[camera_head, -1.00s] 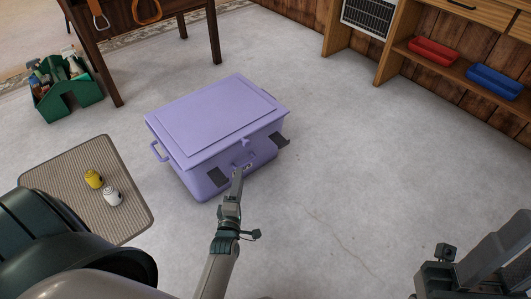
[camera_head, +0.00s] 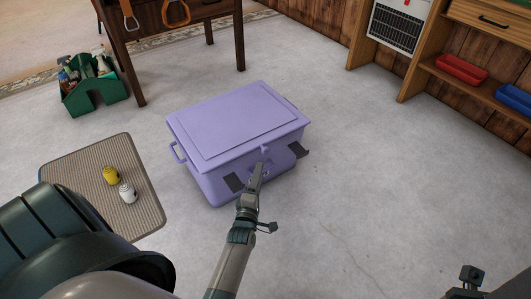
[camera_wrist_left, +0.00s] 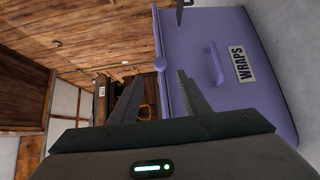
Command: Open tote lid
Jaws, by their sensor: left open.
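The purple tote (camera_head: 215,190) stands on the floor with its flat lid (camera_head: 240,120) shut. A small purple tab (camera_head: 265,149) sticks out at the lid's front edge; it also shows as a rounded knob in the left wrist view (camera_wrist_left: 159,64). My left gripper (camera_head: 259,168) is open, just in front of and below the tab. In the left wrist view the open fingers (camera_wrist_left: 157,82) point toward the lid edge, with the tab between their lines but apparently beyond their tips.
A ribbed mat (camera_head: 75,170) with a yellow and a white bottle lies left of the tote. A green caddy (camera_head: 95,98) and a wooden table (camera_head: 128,60) stand behind. Shelves with a red tray (camera_head: 461,68) and blue tray (camera_head: 514,98) are at right. The floor right of the tote is clear.

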